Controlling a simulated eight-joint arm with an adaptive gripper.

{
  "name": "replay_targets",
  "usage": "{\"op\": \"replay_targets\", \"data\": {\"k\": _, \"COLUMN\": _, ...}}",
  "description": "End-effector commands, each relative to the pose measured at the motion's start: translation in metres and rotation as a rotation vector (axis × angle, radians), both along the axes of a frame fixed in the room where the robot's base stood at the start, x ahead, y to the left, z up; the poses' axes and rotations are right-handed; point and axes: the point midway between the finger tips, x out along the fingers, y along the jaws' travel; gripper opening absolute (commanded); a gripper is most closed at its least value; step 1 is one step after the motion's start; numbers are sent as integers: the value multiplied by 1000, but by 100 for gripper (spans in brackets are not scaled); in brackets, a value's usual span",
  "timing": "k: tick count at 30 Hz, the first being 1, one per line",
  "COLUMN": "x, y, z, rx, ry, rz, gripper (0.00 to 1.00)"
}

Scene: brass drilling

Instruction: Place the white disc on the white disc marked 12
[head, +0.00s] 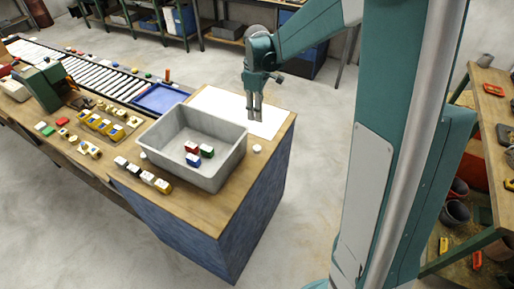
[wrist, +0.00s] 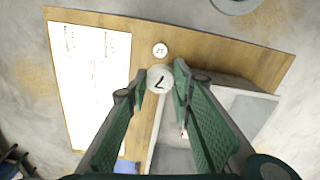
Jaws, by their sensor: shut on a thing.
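My gripper (head: 254,116) is over the white sheet near the table's back right corner in the head view, pointing down. In the wrist view my gripper (wrist: 159,82) is shut on a white disc (wrist: 159,77) with a dark mark like a 7, held between the fingertips. A second white disc (wrist: 160,50) with small dark marks, perhaps 12, lies on the wooden table just beyond the held one. In the head view this table disc (head: 257,148) is right of the grey bin. The held disc cannot be made out in the head view.
The grey bin (head: 170,161) holds several small coloured blocks and stands close to the table disc. The white sheet (head: 212,98) lies behind it. A blue tray (head: 160,97) is at the back left. Several blocks (head: 148,177) line the front. The table's right edge is near the disc.

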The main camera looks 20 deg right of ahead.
Motion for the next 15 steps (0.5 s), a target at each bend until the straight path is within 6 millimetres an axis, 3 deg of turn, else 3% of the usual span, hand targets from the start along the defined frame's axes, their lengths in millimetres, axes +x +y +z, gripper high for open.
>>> {"op": "replay_targets", "data": {"k": 10, "x": 0, "y": 0, "z": -1, "rx": 0, "ry": 0, "rz": 0, "gripper": 15}}
{"op": "replay_targets", "data": {"k": 15, "x": 0, "y": 0, "z": -12, "rx": 0, "ry": 0, "rz": 0, "gripper": 15}}
